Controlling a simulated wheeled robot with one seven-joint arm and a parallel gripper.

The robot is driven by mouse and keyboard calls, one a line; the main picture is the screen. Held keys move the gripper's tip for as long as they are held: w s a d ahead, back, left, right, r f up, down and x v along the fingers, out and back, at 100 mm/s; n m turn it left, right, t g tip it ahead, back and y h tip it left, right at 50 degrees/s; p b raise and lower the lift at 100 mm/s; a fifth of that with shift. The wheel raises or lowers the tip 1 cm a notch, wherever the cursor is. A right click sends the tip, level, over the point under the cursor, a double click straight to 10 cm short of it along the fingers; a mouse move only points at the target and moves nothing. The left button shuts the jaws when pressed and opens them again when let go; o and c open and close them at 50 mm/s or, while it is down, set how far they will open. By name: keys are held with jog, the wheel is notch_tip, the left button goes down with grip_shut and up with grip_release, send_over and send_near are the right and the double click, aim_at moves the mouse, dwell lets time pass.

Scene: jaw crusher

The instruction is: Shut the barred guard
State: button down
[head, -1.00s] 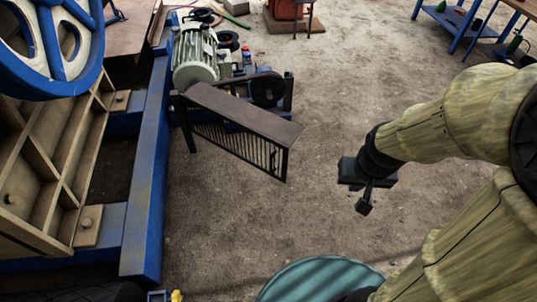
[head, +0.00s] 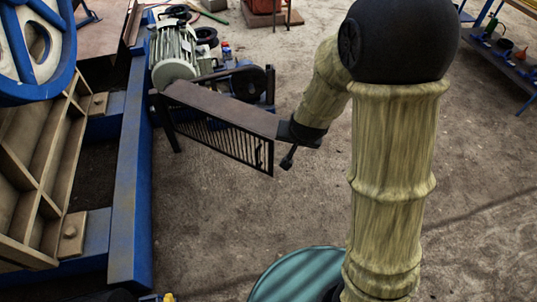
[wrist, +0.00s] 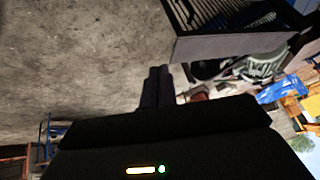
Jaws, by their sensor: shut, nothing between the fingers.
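The barred guard (head: 215,115) is a dark frame with a brown top and vertical bars, standing swung out at an angle from the blue machine frame by the motor. In the wrist view the guard (wrist: 225,45) shows at the upper right, with its bars beyond a plain strip. My gripper (head: 287,162) is shut and empty at the guard's free right end; I cannot tell whether it touches. In the wrist view the shut fingers (wrist: 158,85) point up, just left of and below the guard's edge.
A grey-green motor (head: 174,55) and a dark pulley (head: 246,82) sit behind the guard. The blue machine beam (head: 130,170) runs along the left. A teal round lid (head: 300,275) lies at the bottom. Bare ground lies between the guard and the beam.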

jog(key=w+a+f+m+t+h+b, duration=0.1)
jog(key=w+a+f+t+h, duration=0.1)
jog(key=w+a+f, duration=0.4)
jog(key=w+a+f+m+t+h+b, duration=0.1)
jog(key=a+f+m+t+h+b, duration=0.15)
jog(key=a+f, duration=0.4)
jog(key=t+h, duration=0.2)
jog(key=t, duration=0.1)
send_near(272, 147)
jog(key=s+a, duration=0.2)
jog(key=a, duration=0.1)
jog(key=s, duration=0.1)
jog(key=s+f+t+h+b, duration=0.1)
jog(key=s, duration=0.1)
jog(key=s+a+f+t+h, duration=0.1)
jog(key=shift+s+f+h, duration=0.2)
jog(key=shift+s+h, duration=0.05)
jog(key=b+x, duration=0.6)
jog(key=x, duration=0.7)
jog(key=shift+w+d+r, duration=0.2)
jog(key=shift+w, duration=0.35)
